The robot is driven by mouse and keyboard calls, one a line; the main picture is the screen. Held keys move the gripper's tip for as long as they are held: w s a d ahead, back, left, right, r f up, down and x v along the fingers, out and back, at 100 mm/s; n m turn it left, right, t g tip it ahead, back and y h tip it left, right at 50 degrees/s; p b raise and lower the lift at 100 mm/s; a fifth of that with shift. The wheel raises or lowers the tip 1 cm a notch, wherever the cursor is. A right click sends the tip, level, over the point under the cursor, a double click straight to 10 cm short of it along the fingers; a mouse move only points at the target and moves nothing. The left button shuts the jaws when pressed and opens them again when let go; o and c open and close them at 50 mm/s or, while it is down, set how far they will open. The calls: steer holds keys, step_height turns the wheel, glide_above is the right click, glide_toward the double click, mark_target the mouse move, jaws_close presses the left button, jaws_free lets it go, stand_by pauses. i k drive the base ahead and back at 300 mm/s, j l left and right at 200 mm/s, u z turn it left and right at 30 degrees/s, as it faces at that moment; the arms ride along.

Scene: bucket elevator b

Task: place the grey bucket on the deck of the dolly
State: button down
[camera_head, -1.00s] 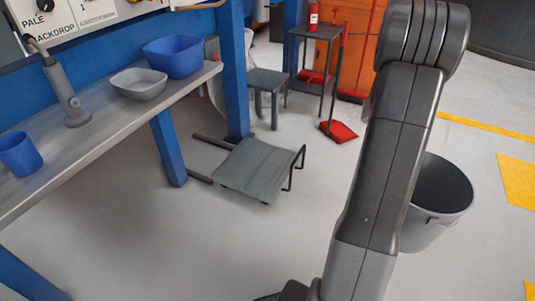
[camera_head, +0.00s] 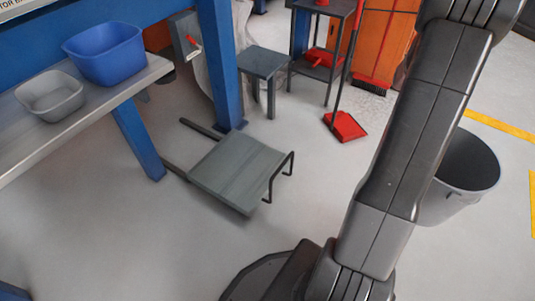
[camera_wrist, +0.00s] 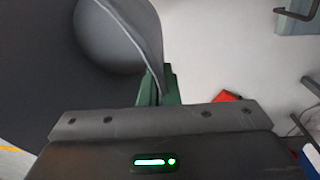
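The grey bucket (camera_head: 470,165) shows at the right of the head view, partly hidden behind my arm. In the wrist view the bucket (camera_wrist: 115,35) fills the upper left, its rim running down to my gripper (camera_wrist: 158,88). The green fingers are on either side of the bucket's rim and appear shut on it. My gripper is hidden in the head view. The dolly (camera_head: 238,170) stands on the floor left of my arm, with a flat grey deck and a black handle at its right end. Its deck is empty. The bucket is apart from the dolly, to its right.
A workbench (camera_head: 85,120) at left holds a blue tub (camera_head: 105,55) and a grey basin (camera_head: 50,95). A blue post (camera_head: 220,65) and a grey stool (camera_head: 258,65) stand behind the dolly. A red dustpan (camera_head: 346,127) lies beyond it. The floor between dolly and arm is clear.

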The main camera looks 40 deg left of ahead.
mark_target(240, 165)
steer(key=i+u, duration=0.25)
steer(key=u, duration=0.15)
steer(key=i+l+u, duration=0.15)
steer(key=i+u, duration=0.2)
steer(key=u, duration=1.3)
steer(key=i+j+u, duration=0.1)
steer(key=u, duration=0.3)
steer(key=i+j+u, duration=0.1)
steer(key=u, duration=0.25)
steer(key=i, duration=0.25)
